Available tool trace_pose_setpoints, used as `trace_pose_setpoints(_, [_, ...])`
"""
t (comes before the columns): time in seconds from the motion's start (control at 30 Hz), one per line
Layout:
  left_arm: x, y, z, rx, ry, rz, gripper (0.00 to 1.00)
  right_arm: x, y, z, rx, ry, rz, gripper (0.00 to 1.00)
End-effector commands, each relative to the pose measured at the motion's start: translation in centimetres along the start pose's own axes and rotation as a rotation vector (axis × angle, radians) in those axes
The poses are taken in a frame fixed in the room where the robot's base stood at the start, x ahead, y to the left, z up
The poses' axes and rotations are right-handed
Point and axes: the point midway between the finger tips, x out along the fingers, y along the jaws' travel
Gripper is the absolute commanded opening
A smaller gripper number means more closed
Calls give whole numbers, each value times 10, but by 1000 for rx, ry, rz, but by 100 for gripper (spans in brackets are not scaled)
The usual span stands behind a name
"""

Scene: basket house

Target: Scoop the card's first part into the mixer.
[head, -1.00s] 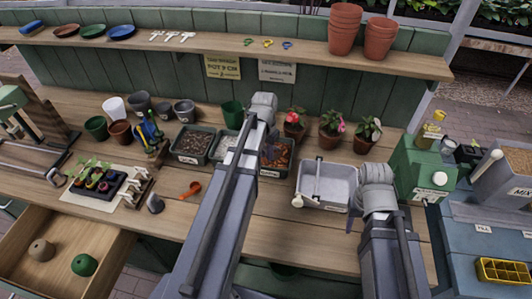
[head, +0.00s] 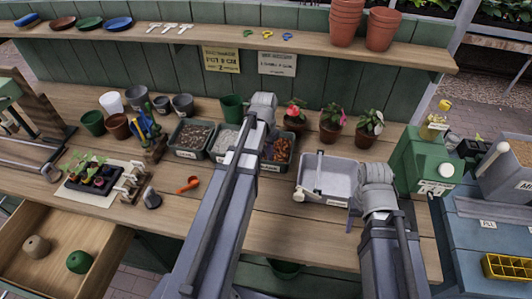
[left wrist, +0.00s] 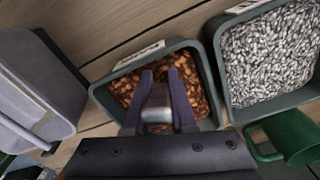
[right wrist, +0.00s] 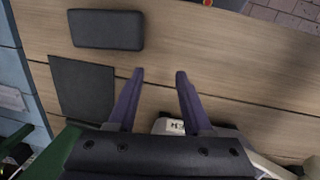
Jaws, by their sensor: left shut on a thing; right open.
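A grey tub with a bar and a white crank handle (head: 340,174), seemingly the mixer, stands on the bench; its edge also shows in the left wrist view (left wrist: 68,128). To its left are the bin of brown chips (head: 292,149), the bin of pale grains (head: 216,151) and the bin of grey-brown grit (head: 178,146). My left gripper (left wrist: 160,78) is over the brown chip bin (left wrist: 213,118), shut on a small pale grey thing (left wrist: 157,116), possibly a scoop handle, mostly hidden. My right gripper (right wrist: 160,75) is open and empty, near the tub's front right.
A yellow card (head: 221,60) and a grey card (head: 277,62) hang at the back; their text is too small to read surely. A green box (head: 418,165) stands right of the tub, potted flowers (head: 331,124) behind it. An orange scoop (head: 188,184) lies left. A green cup (left wrist: 290,137) stands near the bins.

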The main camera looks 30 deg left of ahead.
Motion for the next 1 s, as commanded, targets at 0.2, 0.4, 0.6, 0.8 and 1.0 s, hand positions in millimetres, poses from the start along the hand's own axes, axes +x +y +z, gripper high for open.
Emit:
trace_pose_setpoints(0.2, [0,0,0,0,0,0,0,0,0,0,0,0,0,50])
trace_pose_setpoints(0.4, [-10,0,1,0,10,0,0,-10,1,1,0,0,0,50])
trace_pose_setpoints(0.6, [-30,0,1,0,36,0,0,-29,3,2,0,0,0,50])
trace_pose_setpoints(0.8, [-49,0,2,0,64,0,0,-48,4,3,0,0,0,50])
trace_pose_setpoints(1.0, [-68,0,2,0,93,0,0,-66,6,4,-1,0,0,50])
